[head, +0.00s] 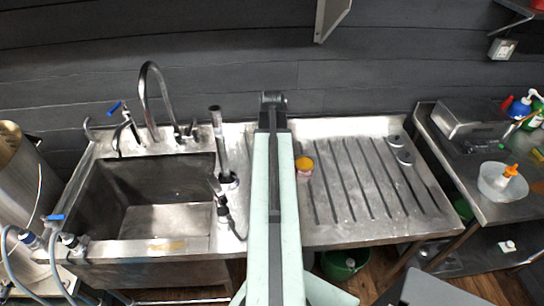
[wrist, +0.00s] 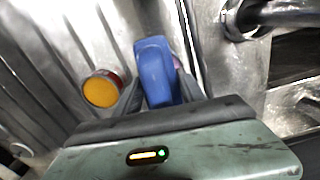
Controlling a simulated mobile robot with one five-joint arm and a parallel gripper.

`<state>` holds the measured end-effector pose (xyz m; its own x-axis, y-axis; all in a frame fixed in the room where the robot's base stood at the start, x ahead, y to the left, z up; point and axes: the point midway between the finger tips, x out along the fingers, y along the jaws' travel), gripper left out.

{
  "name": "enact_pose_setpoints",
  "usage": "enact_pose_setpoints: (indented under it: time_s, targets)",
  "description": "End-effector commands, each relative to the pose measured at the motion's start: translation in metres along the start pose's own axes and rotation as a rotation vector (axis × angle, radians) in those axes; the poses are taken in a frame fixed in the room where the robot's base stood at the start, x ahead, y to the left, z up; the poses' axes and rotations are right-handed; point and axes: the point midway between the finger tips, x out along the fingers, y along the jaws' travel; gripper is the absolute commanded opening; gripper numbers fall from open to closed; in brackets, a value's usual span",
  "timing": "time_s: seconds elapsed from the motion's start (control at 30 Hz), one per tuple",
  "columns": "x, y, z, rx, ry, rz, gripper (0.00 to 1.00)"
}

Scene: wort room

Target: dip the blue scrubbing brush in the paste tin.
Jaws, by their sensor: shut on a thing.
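The paste tin (head: 304,167) stands on the ribbed drainboard just right of my arm in the head view. It is small and round, with an orange-yellow top and reddish-pink side. In the wrist view the tin (wrist: 101,90) is left of my gripper (wrist: 160,92), apart from it. My gripper is shut on the blue scrubbing brush (wrist: 154,68), whose blue body sticks up between the fingers. The bristles cannot be made out. A bit of something pink shows behind the brush. In the head view my arm hides the gripper and the brush.
The steel drainboard (head: 375,205) is mostly clear right of the tin. A sink basin (head: 150,215) with a tall tap (head: 148,95) lies left. Dark upright pipes stand between basin and arm. A right-hand bench holds a white bowl (head: 492,188) and bottles.

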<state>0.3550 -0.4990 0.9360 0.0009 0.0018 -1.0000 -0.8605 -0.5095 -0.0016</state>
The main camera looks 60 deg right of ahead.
Motion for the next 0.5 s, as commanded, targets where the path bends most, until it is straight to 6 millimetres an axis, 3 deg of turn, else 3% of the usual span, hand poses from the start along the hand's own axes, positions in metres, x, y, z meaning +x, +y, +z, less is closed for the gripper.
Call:
enact_pose_setpoints:
  time_s: [0.03, 0.5]
  targets:
    - [-0.01, 0.0, 0.0, 0.0, 0.0, 0.0, 0.15]
    - [-0.05, -0.001, 0.0, -0.001, 0.001, 0.0, 0.15]
